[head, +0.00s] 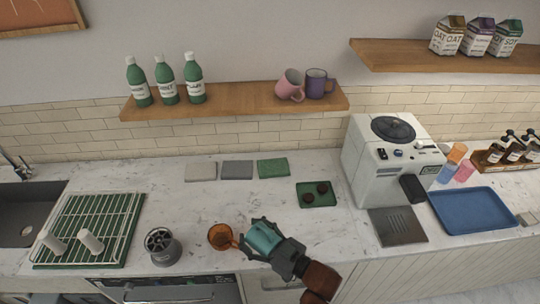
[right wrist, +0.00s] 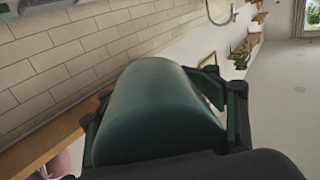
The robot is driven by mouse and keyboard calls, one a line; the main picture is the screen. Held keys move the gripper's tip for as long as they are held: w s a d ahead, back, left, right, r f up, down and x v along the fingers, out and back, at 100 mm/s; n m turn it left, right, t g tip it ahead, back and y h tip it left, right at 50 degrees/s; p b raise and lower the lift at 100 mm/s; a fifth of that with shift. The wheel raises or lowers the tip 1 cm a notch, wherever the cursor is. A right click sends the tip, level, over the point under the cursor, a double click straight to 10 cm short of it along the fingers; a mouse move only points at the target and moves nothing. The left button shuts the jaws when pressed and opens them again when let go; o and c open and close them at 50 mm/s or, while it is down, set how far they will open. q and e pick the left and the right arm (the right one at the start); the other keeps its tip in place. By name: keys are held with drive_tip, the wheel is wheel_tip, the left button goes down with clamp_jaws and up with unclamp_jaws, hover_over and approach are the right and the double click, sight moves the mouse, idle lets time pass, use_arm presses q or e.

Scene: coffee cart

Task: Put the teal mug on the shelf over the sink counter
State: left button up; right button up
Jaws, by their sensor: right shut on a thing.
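The teal mug (head: 264,239) is in my right gripper (head: 268,242), which is shut on it in front of the counter's front edge in the head view. The mug also fills the middle of the right wrist view (right wrist: 150,110), with gripper fingers on both sides; its opening and handle cannot be made out. The wooden shelf (head: 235,103) hangs on the wall over the counter. It bears several green bottles (head: 166,82) on its left, and a pink mug (head: 289,85) and a purple mug (head: 318,83) toward its right end. My left gripper is not in view.
An amber glass cup (head: 221,236) stands close left of the held mug, beside a grey grinder-like item (head: 160,246). A green drying rack (head: 110,228) and the sink (head: 28,210) lie left. A white coffee machine (head: 385,160) stands right. The shelf is bare between bottles and mugs.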

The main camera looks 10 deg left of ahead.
sight(257, 225)
drive_tip(key=shift+w+d+r+m+t+h, duration=0.25)
drive_tip(key=shift+d+r+m+t+h, duration=0.15)
drive_tip(key=shift+d+r, duration=0.2)
drive_tip(key=shift+w+d+r+m+t+h, duration=0.2)
drive_tip(key=shift+w+d+r+m+t, duration=0.1)
drive_tip(key=shift+d+r+t, duration=0.25)
drive_tip(key=w+d+m+t+h, duration=0.2)
drive_tip(key=d+m+t+h, duration=0.6)
drive_tip(key=d, duration=1.2)
drive_tip(key=s+d+f+m+h, duration=0.1)
drive_tip(key=d+f+h, duration=0.1)
drive_tip(key=d+h, duration=0.25)
drive_tip(key=s+d+f+m+h, duration=0.2)
drive_tip(key=d+h, duration=0.1)
drive_tip(key=d, duration=0.3)
drive_tip(key=shift+n+g+y, duration=0.3)
drive_tip(key=shift+g+y, duration=0.15)
drive_tip(key=shift+y, duration=0.1)
drive_tip(key=shift+s+a+f, duration=0.2)
drive_tip(key=shift+s+f, duration=0.75)
drive_tip(key=shift+f, duration=0.15)
drive_tip(key=shift+s+a+f, duration=0.2)
drive_tip(key=shift+s+f, duration=0.75)
drive_tip(key=shift+f, duration=0.15)
drive_tip(key=shift+a, duration=0.1)
